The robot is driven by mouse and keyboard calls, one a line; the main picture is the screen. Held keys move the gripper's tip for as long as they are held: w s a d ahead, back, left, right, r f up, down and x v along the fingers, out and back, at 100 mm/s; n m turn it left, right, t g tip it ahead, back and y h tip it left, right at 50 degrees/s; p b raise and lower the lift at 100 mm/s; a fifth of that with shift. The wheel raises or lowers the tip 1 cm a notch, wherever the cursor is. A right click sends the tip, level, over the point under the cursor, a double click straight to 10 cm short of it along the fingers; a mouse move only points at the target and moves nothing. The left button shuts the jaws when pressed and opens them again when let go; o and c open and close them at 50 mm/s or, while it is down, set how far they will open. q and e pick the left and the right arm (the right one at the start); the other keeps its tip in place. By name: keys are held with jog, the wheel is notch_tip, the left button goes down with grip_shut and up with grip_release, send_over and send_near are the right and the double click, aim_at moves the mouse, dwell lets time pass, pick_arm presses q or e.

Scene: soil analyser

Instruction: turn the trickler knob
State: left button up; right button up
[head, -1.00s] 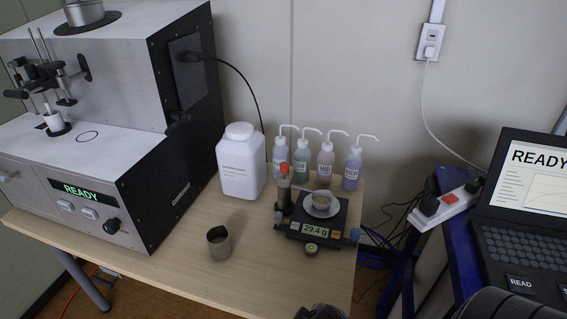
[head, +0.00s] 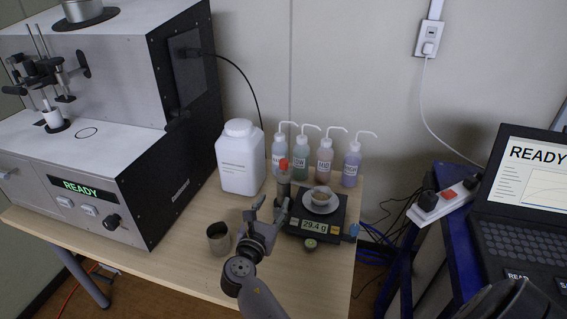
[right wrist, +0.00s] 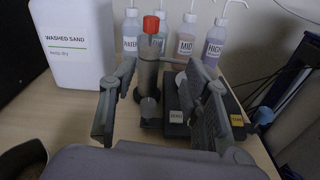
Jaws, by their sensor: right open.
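The trickler (head: 284,172) is an upright grey tube with a red cap, standing at the left side of the balance (head: 338,228), which reads 29.4 g. In the right wrist view the trickler (right wrist: 149,70) shows upright between the fingers, with a dark round knob (right wrist: 148,106) low on its near side. A small cup (head: 321,193) sits on the balance pan. My right gripper (head: 270,211) is open and empty, just in front of and left of the trickler. It also shows in the right wrist view (right wrist: 160,90), its fingers apart on both sides of the trickler. My left gripper is out of view.
A white washed sand jug (head: 240,160) and several wash bottles (head: 325,155) stand behind. The READY analyser (head: 110,130) fills the left; a laptop (head: 520,200) is at right.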

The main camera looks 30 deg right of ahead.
aim_at(283, 166)
jog(key=shift+n+t, duration=0.4)
jog(key=shift+n, duration=0.5)
jog(key=b+x, duration=0.2)
jog(key=x, duration=0.3)
jog(key=b+x, duration=0.2)
jog(key=x, duration=0.3)
jog(key=w+a+r+b+x, duration=0.1)
jog(key=b+x, duration=0.1)
jog(key=x, duration=0.4)
jog(key=shift+b+x, duration=0.55)
jog(key=shift+x, duration=0.35)
jog(key=shift+r, duration=0.2)
jog(key=shift+a, duration=0.1)
grip_shut()
